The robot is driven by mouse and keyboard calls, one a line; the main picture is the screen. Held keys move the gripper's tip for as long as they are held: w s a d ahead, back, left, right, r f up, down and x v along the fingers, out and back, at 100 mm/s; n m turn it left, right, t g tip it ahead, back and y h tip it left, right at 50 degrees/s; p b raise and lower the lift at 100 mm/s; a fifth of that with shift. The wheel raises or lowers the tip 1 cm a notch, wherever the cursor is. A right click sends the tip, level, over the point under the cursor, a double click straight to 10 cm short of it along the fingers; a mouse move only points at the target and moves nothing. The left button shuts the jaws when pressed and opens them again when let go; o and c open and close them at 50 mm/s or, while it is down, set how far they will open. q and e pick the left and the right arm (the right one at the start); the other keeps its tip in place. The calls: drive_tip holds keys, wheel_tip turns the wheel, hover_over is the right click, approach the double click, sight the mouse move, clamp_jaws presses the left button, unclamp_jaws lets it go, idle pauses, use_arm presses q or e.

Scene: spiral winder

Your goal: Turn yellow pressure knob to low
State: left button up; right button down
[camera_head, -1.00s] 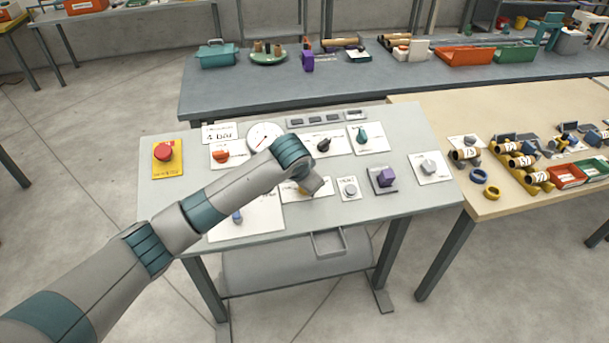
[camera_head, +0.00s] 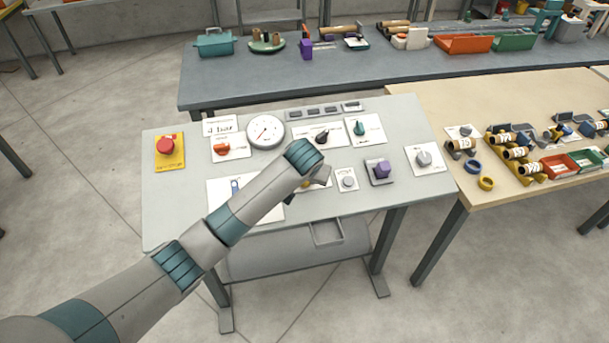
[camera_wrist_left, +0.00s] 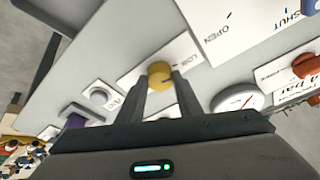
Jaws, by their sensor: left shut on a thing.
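The yellow pressure knob (camera_wrist_left: 160,72) sits on a white label plate on the panel, between the two fingers of my left gripper (camera_wrist_left: 160,84) in the left wrist view. The fingers are shut on its sides. Lettering shows beside the knob on its plate, but I cannot read its pointer setting. In the head view my left gripper (camera_head: 318,181) is down at the panel's front middle and mostly hides the knob. My right gripper is not in view.
The grey panel (camera_head: 410,195) also carries a red emergency button (camera_head: 166,146), an orange knob (camera_head: 222,149), a round gauge (camera_head: 265,131), a grey button (camera_head: 348,181) and a purple knob (camera_head: 383,170). A wooden table (camera_head: 430,115) stands on the right.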

use_arm(q)
drive_tip(key=o, duration=1)
drive_tip(key=shift+o, duration=0.2)
drive_tip(key=shift+r, duration=0.1)
drive_tip(key=shift+b+v, duration=0.4)
drive_tip(key=shift+v, duration=0.45)
drive_tip(key=v, duration=1.5)
drive_tip(key=shift+s+r, duration=0.2)
drive_tip(key=shift+f, duration=0.1)
